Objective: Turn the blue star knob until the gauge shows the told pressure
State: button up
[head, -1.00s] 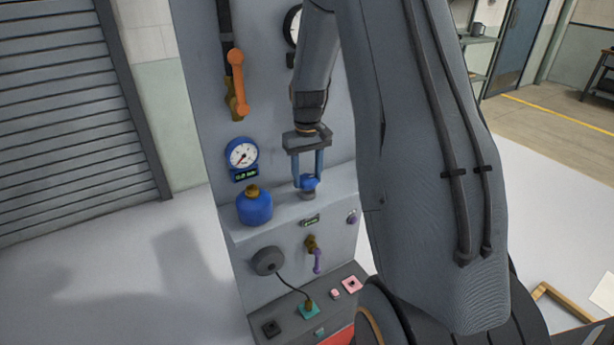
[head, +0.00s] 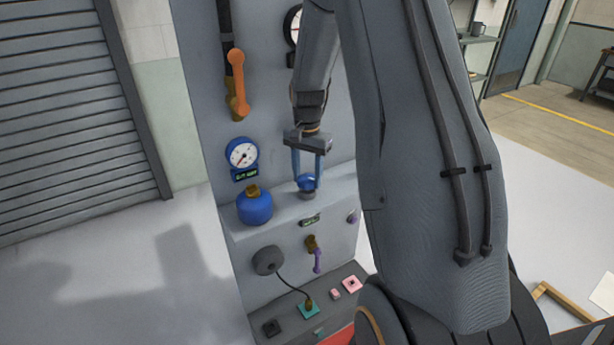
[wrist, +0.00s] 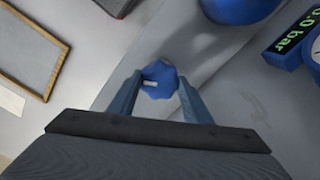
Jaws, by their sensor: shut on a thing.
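The blue star knob (head: 306,182) sits on a grey ledge of the panel, and its lobed top with a small white mark shows in the wrist view (wrist: 160,79). My gripper (head: 306,180) points down over it, with its two blue fingers shut on the knob from both sides. The gauge (head: 242,153) is a blue-rimmed round dial with a red needle, on the panel to the left. Its green digital display (head: 245,174) is too small to read in the head view. In the wrist view the display (wrist: 294,32) is cut off and ends in "0 bar".
A blue bottle-shaped part (head: 254,207) with a brass top stands left of the knob. An orange lever (head: 238,82) hangs above the gauge.

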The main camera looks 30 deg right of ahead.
aim_at(307, 178)
jog(key=shift+w+m, duration=0.1)
jog(key=shift+m, duration=1.2)
jog(key=shift+r+m, duration=0.1)
jog(key=shift+m, duration=0.2)
jog(key=o, duration=1.1)
jog(key=shift+c, duration=0.2)
jog(key=shift+r+b, duration=1)
jog(key=shift+r, duration=2.85)
